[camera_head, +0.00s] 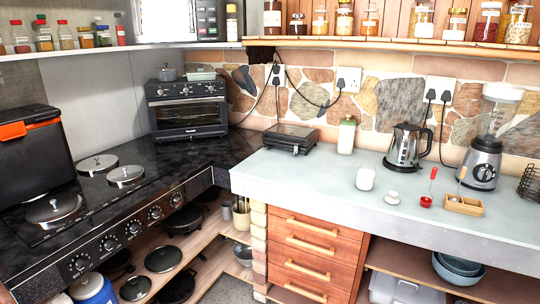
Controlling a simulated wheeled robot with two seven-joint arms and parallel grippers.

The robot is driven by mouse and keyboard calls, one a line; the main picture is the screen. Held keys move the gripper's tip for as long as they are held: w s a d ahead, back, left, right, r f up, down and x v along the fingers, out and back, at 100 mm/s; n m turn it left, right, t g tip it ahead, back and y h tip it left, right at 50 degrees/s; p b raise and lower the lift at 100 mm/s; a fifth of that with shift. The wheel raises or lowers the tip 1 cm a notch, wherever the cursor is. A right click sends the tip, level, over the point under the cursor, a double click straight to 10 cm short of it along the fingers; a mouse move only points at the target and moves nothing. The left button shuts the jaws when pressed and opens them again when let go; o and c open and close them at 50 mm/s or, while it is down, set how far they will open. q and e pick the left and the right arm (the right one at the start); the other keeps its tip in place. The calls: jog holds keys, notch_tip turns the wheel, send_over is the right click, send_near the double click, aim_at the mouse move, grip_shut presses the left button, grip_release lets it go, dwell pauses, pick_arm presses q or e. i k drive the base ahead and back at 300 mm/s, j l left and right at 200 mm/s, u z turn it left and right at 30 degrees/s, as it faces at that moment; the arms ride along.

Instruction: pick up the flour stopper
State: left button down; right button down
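A small white round piece with a knob, which looks like the flour stopper (391,198), lies on the pale worktop (300,180). A white-filled jar (365,178), open at the top as far as I can tell, stands just to its left, apart from it. The label of the jar cannot be read. Neither of my grippers is in view, and nothing touches the stopper.
A red spoon rest (426,202) and a small wooden box (463,205) lie right of the stopper. A kettle (407,147) and blender (482,160) stand behind. A black grill (290,138) sits at the back left. The worktop's front left is clear.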

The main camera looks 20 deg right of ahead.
aim_at(393, 197)
jog(key=z, duration=1.3)
